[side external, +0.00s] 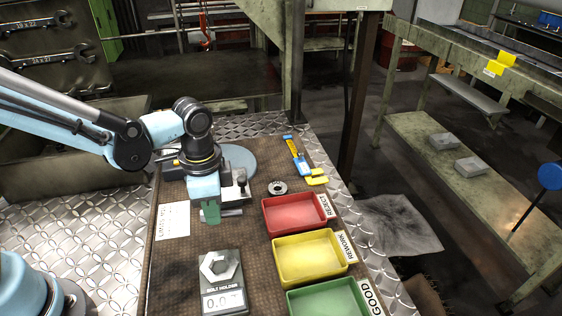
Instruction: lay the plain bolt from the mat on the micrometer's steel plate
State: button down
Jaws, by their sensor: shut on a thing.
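My gripper (210,214), with green fingertips, points down over the brown mat (185,270), left of the red tray. It is shut on the plain bolt; a short steel-grey piece (234,212) shows just right of the fingertips and looks like part of it. The fingers hide most of the grip. A small grey steel device with a black knob (241,178), perhaps the micrometer, stands just behind and right of the gripper, partly hidden by it. I cannot make out its plate clearly, nor whether the bolt touches anything.
Red (296,214), yellow (310,258) and green (328,298) trays line the right side. A metal ring (277,188), a blue-yellow tool (298,158) and a paper sheet (173,221) lie around. The mat's front left is clear.

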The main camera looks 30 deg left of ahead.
notch_tip(320, 180, up, 10)
jog(key=f, duration=0.1)
jog(key=w+a+n, duration=0.6)
jog(key=w+n, duration=0.1)
jog(key=n, duration=1.1)
jog(key=shift+t+y, duration=0.3)
jog(key=shift+w+f, duration=0.2)
jog(key=shift+f, duration=4.2)
jog(key=shift+f, duration=0.8)
jog(key=c, duration=1.1)
grip_release()
jog(key=shift+o, duration=0.2)
